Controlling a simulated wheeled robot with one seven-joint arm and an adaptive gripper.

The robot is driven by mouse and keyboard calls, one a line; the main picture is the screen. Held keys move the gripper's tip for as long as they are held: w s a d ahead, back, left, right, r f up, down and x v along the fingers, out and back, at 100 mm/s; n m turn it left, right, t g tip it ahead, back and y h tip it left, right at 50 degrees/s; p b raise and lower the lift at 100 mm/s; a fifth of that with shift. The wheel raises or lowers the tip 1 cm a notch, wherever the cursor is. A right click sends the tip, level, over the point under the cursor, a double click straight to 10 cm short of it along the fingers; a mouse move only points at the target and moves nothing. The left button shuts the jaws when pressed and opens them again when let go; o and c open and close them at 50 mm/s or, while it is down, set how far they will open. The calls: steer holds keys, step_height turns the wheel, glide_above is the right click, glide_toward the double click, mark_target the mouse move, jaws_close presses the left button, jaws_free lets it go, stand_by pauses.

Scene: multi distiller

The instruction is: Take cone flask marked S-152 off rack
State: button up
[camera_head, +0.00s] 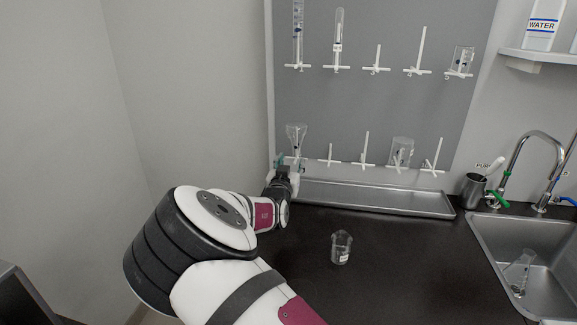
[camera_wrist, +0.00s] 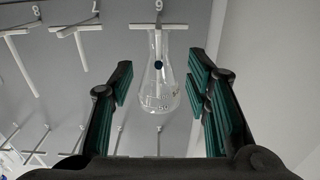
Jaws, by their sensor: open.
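A clear cone flask (camera_head: 296,134) hangs mouth down on the lower left peg of the grey wall rack (camera_head: 350,100). In the wrist view the flask (camera_wrist: 158,88) shows with its neck at a white peg and a dark blue spot on its neck. Its marking is too small to read as S-152. My gripper (camera_head: 286,162) is beside the lower left end of the rack, close to the flask. In the wrist view my gripper (camera_wrist: 161,82) is open, with one green-padded finger on each side of the flask. Clear gaps show between the flask and both fingers.
Other glassware hangs on the rack, including a beaker (camera_head: 401,152) on the lower row. A metal tray (camera_head: 375,198) lies below. A beaker (camera_head: 341,248) stands on the dark counter (camera_head: 400,270). The sink (camera_head: 500,250) is at right; a wall is close at left.

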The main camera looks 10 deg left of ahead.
mark_target(296, 153)
steer(key=w+b, duration=0.2)
steer(key=w, duration=0.1)
steer(key=w+b, duration=0.2)
steer(key=w, duration=0.1)
steer(key=shift+w+d+f, duration=0.15)
steer(key=shift+w, duration=0.1)
steer(key=w+b, duration=0.2)
steer(key=shift+w+d+b, duration=0.1)
steer(key=shift+b, duration=0.25)
steer(key=shift+w+b, duration=0.6)
jaws_close()
steer(key=shift+r+p, duration=2.25)
steer(key=shift+r, duration=4.4)
